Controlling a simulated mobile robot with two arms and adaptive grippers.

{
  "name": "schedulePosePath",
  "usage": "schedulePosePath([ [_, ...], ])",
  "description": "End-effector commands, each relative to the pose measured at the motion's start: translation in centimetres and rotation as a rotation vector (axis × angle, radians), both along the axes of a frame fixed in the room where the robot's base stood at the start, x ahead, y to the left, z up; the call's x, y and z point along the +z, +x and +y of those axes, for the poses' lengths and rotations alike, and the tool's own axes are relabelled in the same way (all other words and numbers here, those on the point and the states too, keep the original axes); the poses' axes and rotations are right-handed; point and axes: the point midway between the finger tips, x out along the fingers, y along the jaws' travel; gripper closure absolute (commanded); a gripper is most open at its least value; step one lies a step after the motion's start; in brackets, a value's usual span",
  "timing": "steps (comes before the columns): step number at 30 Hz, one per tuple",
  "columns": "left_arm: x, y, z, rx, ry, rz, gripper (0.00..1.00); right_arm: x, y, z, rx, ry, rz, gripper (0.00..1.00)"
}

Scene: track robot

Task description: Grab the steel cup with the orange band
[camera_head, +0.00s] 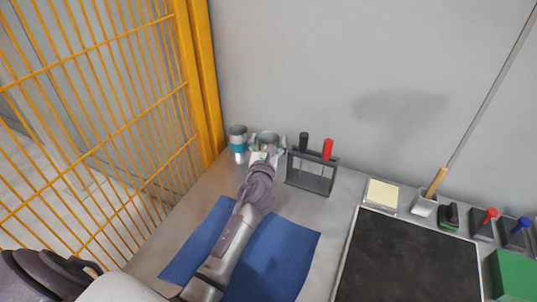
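A steel cup (267,136) stands near the wall at the back left of the table. My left gripper (267,147) is in front of it, with its fingers spread to either side of the cup. I cannot tell whether they touch it. The gripper hides the cup's lower part, and no orange band can be made out. A second steel cup with a teal band (237,144) stands upright just left of it. My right gripper is not in view.
A dark rack (312,181) with a black-handled and a red-handled tool stands close right of the gripper. A yellow mesh fence (100,110) borders the left. A blue mat (285,255) lies under my arm. A black-topped tray (410,260) lies right.

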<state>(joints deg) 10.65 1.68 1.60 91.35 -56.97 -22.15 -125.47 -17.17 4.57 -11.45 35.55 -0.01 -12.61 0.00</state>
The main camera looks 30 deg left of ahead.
Motion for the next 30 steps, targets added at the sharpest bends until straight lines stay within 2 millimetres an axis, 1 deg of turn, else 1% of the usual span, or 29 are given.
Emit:
schedulePosePath([
  [1, 0.0, 0.0, 0.0, 0.0, 0.0, 0.0, 0.31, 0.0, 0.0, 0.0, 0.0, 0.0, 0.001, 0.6],
  [8, 0.0, 0.0, 0.0, 0.0, 0.0, 0.0, 0.69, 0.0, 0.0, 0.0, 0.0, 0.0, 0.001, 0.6],
  [14, 0.0, 0.0, 0.0, 0.0, 0.0, 0.0, 0.7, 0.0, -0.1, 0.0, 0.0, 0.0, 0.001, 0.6],
  [17, 0.7, 0.0, 0.0, -0.001, 0.002, -0.001, 0.7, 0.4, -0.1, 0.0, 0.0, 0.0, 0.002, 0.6],
  [20, 2.4, 0.0, 0.0, -0.001, 0.005, -0.004, 0.7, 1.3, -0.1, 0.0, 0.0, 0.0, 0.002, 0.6],
  [25, 6.0, 0.0, 0.0, -0.001, 0.005, -0.003, 0.7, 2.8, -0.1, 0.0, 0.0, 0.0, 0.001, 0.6],
  [30, 8.7, 0.0, 0.0, -0.002, 0.002, -0.003, 0.7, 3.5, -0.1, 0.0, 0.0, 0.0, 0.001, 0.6],
])
